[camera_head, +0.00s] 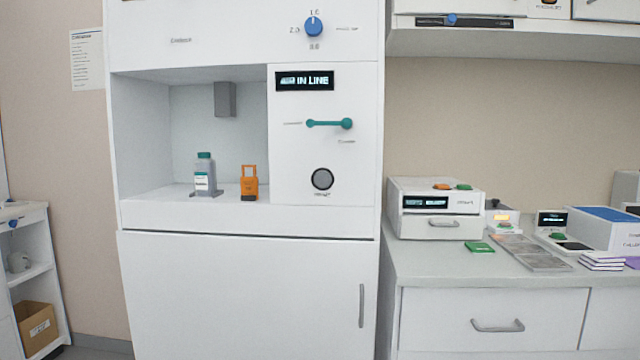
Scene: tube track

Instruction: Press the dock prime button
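A tall white cabinet (250,225) fills the centre left of the head view. On its right panel is a round dark-grey button (322,179) with a small label below that I cannot read. Above it are a teal lever (330,123), lying nearly level, and a dark display (304,80) reading "IN LINE". In the open alcove to the left stand a grey bottle with a teal cap (205,175) and an orange piece (249,182). Which control is the dock prime button I cannot tell from the lettering. Neither gripper shows.
A blue knob (313,27) sits high on the cabinet. On the right counter (420,266) stand a white box device (435,208) with orange and green buttons on top, a green piece (480,247), grey trays (530,252) and other devices. The space before the cabinet looks clear.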

